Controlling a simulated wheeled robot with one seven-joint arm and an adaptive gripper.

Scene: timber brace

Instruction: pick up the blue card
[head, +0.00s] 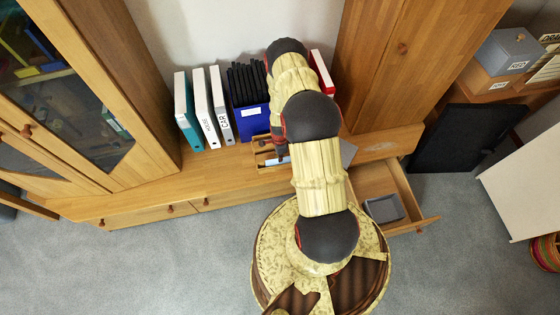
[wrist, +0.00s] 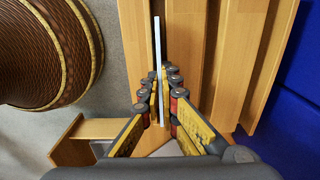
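A thin card, pale blue-white and seen almost edge-on (wrist: 158,50), stands between the fingers of my gripper (wrist: 162,82) in the wrist view. The finger pads are close together, on both sides of the card, and look shut on it. Its far end extends past the fingertips over a wooden holder (wrist: 190,40) with raised strips. In the head view my gripper (head: 280,150) points down at the small wooden holder (head: 262,146) on the cabinet top. A pale blue strip of the card (head: 275,161) shows there, partly hidden by the gripper.
White and teal binders (head: 200,108) and a blue box of black folders (head: 248,118) stand behind the holder. An open drawer (head: 398,190) with a grey tray (head: 383,209) juts out at right. A tall wooden cupboard (head: 390,60) stands behind.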

